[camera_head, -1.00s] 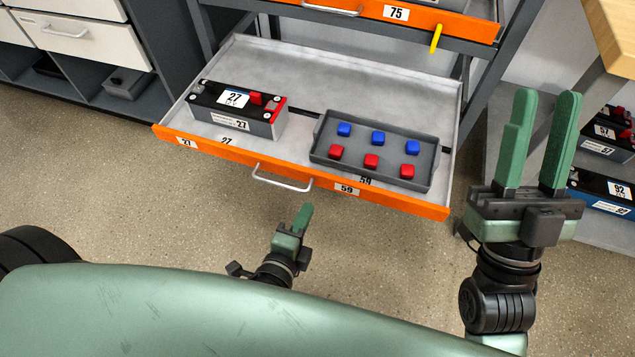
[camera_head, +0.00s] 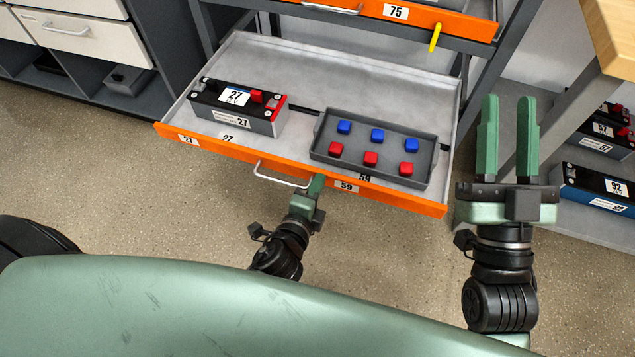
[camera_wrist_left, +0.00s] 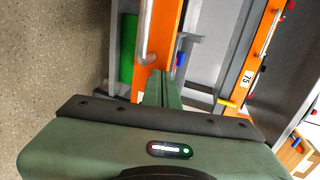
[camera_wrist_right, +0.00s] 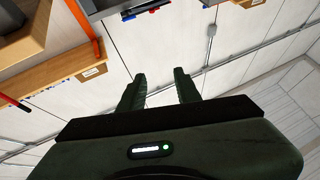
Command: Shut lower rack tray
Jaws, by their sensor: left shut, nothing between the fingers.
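The lower rack tray (camera_head: 260,57) is pulled out, with an orange front (camera_head: 400,201) and a silver bar handle (camera_head: 282,181). On it sit a black and grey battery marked 27 (camera_head: 236,106) and a grey box (camera_head: 434,172) with red and blue caps. My left gripper (camera_head: 316,186) is shut and empty, its fingertips at the orange front just right of the handle. In the left wrist view the closed fingers (camera_wrist_left: 161,80) reach the orange front beside the handle (camera_wrist_left: 146,35); contact cannot be told. My right gripper (camera_head: 507,105) is open and empty, right of the tray.
An upper tray marked 75 (camera_head: 396,12) with a yellow hook (camera_head: 435,37) is above. Grey rack posts flank the trays. A wooden bench (camera_head: 612,38) and shelved batteries (camera_head: 600,190) stand right. White drawers (camera_head: 68,35) stand left. Floor before the tray is open.

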